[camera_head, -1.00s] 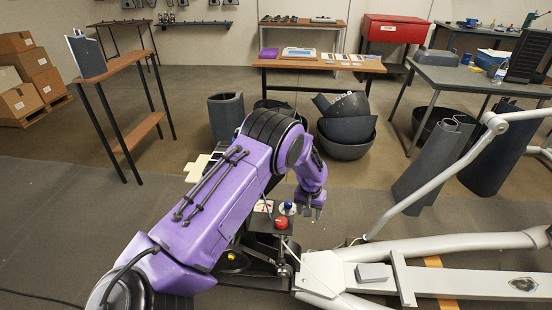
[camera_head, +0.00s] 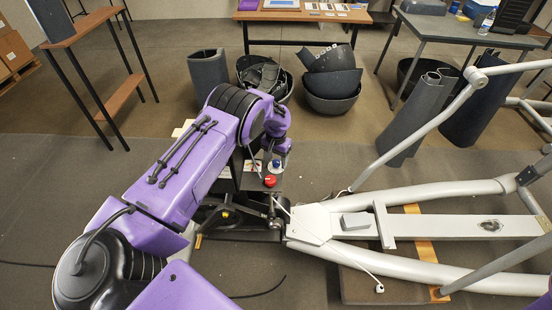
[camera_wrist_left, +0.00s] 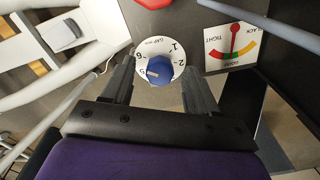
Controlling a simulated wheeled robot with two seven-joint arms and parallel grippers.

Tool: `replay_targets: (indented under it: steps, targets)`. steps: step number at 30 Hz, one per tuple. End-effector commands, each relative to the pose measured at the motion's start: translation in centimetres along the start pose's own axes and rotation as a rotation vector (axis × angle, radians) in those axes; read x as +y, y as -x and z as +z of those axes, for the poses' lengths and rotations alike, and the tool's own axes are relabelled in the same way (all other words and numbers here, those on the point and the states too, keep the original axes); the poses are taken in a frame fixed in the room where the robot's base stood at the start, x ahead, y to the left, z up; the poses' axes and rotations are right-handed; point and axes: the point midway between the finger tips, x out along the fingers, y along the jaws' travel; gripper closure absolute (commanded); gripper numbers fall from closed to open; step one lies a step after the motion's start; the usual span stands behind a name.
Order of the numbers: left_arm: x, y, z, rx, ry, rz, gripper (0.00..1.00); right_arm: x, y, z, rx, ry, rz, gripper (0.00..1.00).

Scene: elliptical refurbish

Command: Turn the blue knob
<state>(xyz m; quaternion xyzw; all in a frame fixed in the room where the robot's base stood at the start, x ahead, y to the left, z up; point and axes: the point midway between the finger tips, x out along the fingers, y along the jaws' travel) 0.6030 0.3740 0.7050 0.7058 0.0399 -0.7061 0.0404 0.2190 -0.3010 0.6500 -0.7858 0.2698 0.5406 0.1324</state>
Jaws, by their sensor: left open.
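The blue knob (camera_wrist_left: 160,70) sits on a white numbered dial (camera_wrist_left: 172,50) in the left wrist view, its white pointer mark near the 5. In the head view the knob (camera_head: 276,164) is a small blue spot on the dark machine panel. My left gripper (camera_wrist_left: 159,72) is open, with one finger on each side of the dial and the knob between them in the picture. I see no clear contact. In the head view the left gripper (camera_head: 281,152) is just above the knob. My right gripper is out of view.
A red button (camera_head: 270,181) is close beside the knob. A tight-to-loose gauge card (camera_wrist_left: 231,46) lies right of the dial in the wrist view. The grey machine frame (camera_head: 430,190) extends right. Dark bins (camera_head: 331,80) stand behind.

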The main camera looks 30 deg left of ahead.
Motion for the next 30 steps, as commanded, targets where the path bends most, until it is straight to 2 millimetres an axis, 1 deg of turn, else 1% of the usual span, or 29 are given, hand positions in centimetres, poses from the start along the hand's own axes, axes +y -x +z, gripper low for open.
replay_targets:
  steps: [6,7,8,9,11,12,22,26,30]
  targets:
    - [0.0,-0.1,0.0,0.001,0.000,0.000,0.41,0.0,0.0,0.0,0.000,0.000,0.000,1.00]
    - [0.0,-0.1,0.0,0.001,0.000,0.000,0.48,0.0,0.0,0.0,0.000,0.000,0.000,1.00]
    - [0.0,-0.1,0.0,0.001,0.000,0.000,0.57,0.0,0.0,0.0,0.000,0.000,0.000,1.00]
    - [0.0,-0.1,0.0,0.001,0.000,0.000,0.70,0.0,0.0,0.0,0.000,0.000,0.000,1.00]
    - [0.0,-0.1,0.0,0.001,0.000,0.000,0.90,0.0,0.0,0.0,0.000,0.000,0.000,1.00]
    - [0.0,-0.1,0.0,0.001,0.000,0.000,0.97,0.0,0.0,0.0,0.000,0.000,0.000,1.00]
    - [0.0,-0.1,0.0,0.000,0.036,0.000,0.97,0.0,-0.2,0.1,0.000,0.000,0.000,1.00]
    - [0.0,-0.2,0.0,0.000,0.097,0.000,0.97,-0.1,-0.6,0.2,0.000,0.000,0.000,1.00]
    - [0.0,-0.2,0.0,0.001,0.197,0.000,0.97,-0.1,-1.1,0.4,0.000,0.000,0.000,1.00]
